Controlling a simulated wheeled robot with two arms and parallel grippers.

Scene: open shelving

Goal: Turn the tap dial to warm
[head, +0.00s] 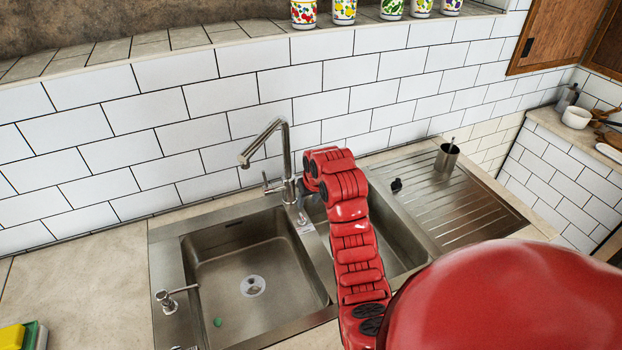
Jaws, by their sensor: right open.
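A metal tap (284,150) with an angular spout stands behind the sink, its spout reaching left over the left basin. A small lever handle (269,185) sticks out on the left side of its body. I take it as the dial; its warm or cold setting cannot be read. My right gripper (302,198) is at the right side of the tap's lower body, open, at the end of my red arm. It partly hides the tap's base, and I cannot tell whether it touches the tap. My left gripper is not in view.
The left basin (225,275) holds a drain and a small green thing (217,322). My arm crosses the right basin (392,245). A metal cup (446,157) and small black item (396,185) are on the drainboard (465,205). A soap dispenser (170,298) stands front left. Patterned cups (344,10) line the ledge.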

